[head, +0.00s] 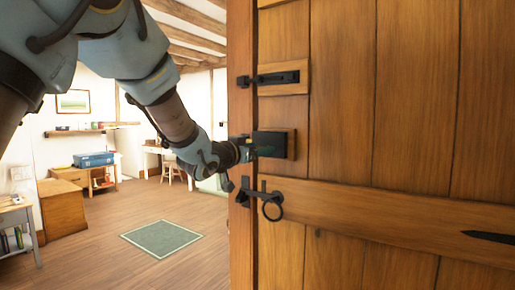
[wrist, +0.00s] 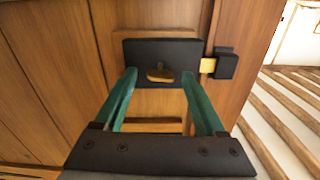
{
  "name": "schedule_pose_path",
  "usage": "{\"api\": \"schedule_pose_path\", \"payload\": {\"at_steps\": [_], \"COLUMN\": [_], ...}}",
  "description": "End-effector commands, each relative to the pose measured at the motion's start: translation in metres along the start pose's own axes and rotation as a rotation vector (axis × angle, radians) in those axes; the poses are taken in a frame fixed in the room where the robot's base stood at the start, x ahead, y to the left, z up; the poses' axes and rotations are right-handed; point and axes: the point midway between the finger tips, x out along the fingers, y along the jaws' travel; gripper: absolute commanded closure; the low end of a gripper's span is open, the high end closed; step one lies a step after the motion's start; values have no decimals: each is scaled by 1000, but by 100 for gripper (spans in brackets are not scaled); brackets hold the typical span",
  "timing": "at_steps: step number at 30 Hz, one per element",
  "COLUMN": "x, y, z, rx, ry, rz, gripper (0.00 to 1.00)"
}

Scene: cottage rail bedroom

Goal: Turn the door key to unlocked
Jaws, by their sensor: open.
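The door lock is a dark rectangular case (head: 286,145) on the wooden door. It also fills the upper middle of the wrist view (wrist: 160,50). The brass key (wrist: 160,74) sits in the case, with its flat bow lying roughly across the picture. A short brass bolt (wrist: 208,65) shows between the case and a small black block (wrist: 227,64). My gripper (wrist: 159,76) is open, its two green fingers either side of the key with a gap on each side. In the head view my gripper (head: 255,149) is at the lock and hides the key.
A black slide bolt (head: 278,77) sits above the lock, and a black latch with a ring (head: 270,205) hangs below it. The wooden door (head: 420,100) fills the right. A green rug (head: 162,238) lies on the open floor to the left.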

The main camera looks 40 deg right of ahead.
Motion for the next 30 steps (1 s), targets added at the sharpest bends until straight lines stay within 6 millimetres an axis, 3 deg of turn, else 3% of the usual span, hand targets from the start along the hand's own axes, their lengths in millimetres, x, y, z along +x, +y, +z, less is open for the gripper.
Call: {"api": "schedule_pose_path", "payload": {"at_steps": [3,22,30], "x": [0,0,0], "y": [0,0,0], "z": [0,0,1], "rx": [0,0,4], "ry": [0,0,0], "rz": [0,0,0], "gripper": [28,98,100]}}
